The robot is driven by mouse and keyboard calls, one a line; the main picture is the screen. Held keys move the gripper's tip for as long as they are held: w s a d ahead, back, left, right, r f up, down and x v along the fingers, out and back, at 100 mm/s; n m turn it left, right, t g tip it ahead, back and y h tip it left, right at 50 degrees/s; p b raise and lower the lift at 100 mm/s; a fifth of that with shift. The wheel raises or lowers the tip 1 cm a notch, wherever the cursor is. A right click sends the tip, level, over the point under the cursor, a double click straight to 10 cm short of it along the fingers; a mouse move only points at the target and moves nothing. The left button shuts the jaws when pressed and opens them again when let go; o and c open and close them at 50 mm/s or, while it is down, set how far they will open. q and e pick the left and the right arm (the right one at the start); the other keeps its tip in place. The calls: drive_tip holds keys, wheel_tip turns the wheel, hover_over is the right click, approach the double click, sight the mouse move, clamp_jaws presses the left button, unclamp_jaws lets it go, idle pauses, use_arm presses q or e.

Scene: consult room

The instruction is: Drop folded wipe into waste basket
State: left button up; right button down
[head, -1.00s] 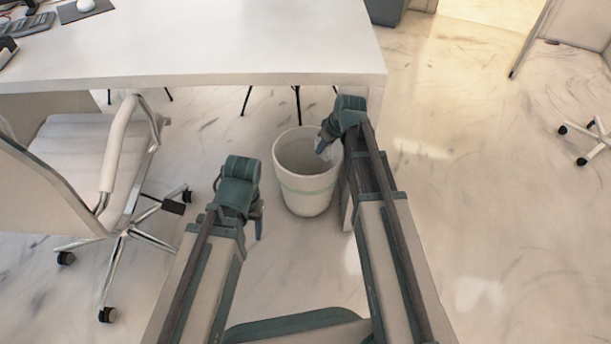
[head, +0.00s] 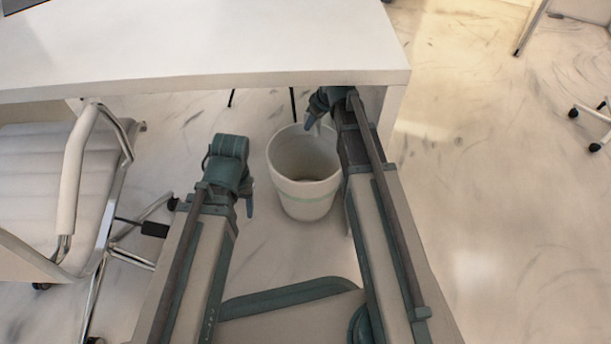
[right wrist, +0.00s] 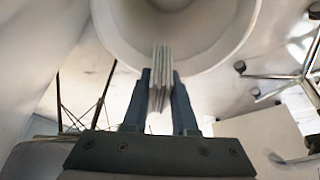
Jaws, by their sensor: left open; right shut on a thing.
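The white waste basket (head: 304,196) stands on the floor under the desk's front edge, with a pale green band and an open top. My right gripper (head: 312,122) is at the basket's back right rim in the head view. In the right wrist view its fingers (right wrist: 160,100) are shut on the folded wipe (right wrist: 161,72), a thin layered whitish stack. The basket (right wrist: 235,30) fills the top of that view, just beyond the wipe. The wipe cannot be made out in the head view. My left gripper (head: 248,200) is open and empty, left of the basket.
The white desk (head: 200,45) spans the top, its edge close above my right gripper. A white office chair (head: 60,190) stands at left. A wheeled chair base (head: 592,130) is at far right.

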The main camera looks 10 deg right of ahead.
sight(318, 126)
wheel_tip(318, 126, down, 6)
drive_tip(key=b, duration=0.5)
drive_tip(key=shift+b, duration=0.35)
drive_tip(key=c, duration=0.6)
unclamp_jaws()
drive_tip(key=shift+r, duration=0.1)
drive_tip(key=p+v, duration=0.7)
drive_tip(key=shift+s+r, duration=0.1)
drive_tip(key=shift+r, duration=0.15)
drive_tip(key=shift+f, duration=0.1)
